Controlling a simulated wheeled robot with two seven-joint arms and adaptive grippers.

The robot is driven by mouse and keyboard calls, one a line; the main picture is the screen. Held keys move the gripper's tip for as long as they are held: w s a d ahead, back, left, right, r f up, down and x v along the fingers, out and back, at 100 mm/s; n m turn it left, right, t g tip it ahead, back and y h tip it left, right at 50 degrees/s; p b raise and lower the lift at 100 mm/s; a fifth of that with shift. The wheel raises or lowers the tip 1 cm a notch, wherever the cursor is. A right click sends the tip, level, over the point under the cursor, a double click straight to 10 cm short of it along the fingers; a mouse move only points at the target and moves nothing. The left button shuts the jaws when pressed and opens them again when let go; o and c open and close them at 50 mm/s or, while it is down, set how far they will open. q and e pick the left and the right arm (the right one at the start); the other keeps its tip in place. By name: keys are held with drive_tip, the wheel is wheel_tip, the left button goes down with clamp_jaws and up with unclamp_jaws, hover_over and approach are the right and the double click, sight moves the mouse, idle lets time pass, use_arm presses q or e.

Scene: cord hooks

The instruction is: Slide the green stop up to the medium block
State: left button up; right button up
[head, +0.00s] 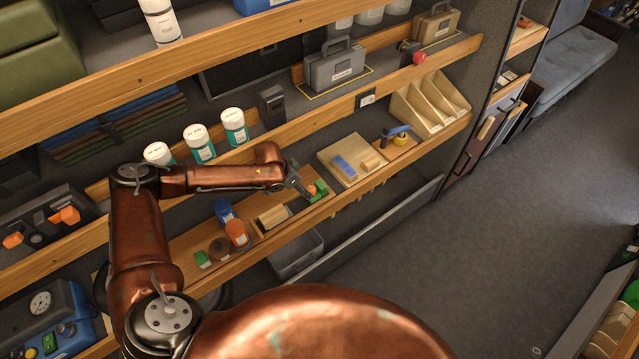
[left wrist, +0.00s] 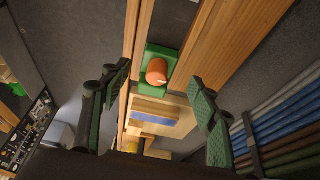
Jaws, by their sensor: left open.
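The green stop (left wrist: 152,57) has an orange knob (left wrist: 157,71) on it and sits between wooden rails in the left wrist view. In the head view the stop (head: 320,187) is on the lower shelf, beside the fingertips of my left gripper (head: 300,186). My left gripper (left wrist: 159,76) is open, its fingers on either side of the stop with gaps to it. A pale wooden block (head: 273,216) lies in the shelf channel left of the stop. I cannot tell which block is the medium one. My right gripper is out of view.
A wooden board (head: 335,150) with a blue piece (head: 344,166) and a tan piece (head: 371,161) lies right of the stop. An orange-lidded jar (head: 237,233) and a blue one (head: 225,212) stand left. A grey bin (head: 297,256) is below the shelf.

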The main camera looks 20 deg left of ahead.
use_arm(q)
hover_over(320, 185)
drive_tip(key=s+a, duration=0.2)
drive_tip(key=shift+d+r, duration=0.1)
drive_tip(key=shift+d, duration=0.15)
drive_tip(key=x, duration=0.4)
drive_tip(key=shift+r, duration=0.1)
drive_tip(key=shift+w+d+f, duration=0.15)
drive_tip(key=shift+w+f, duration=0.1)
drive_tip(key=shift+f, duration=0.4)
clamp_jaws()
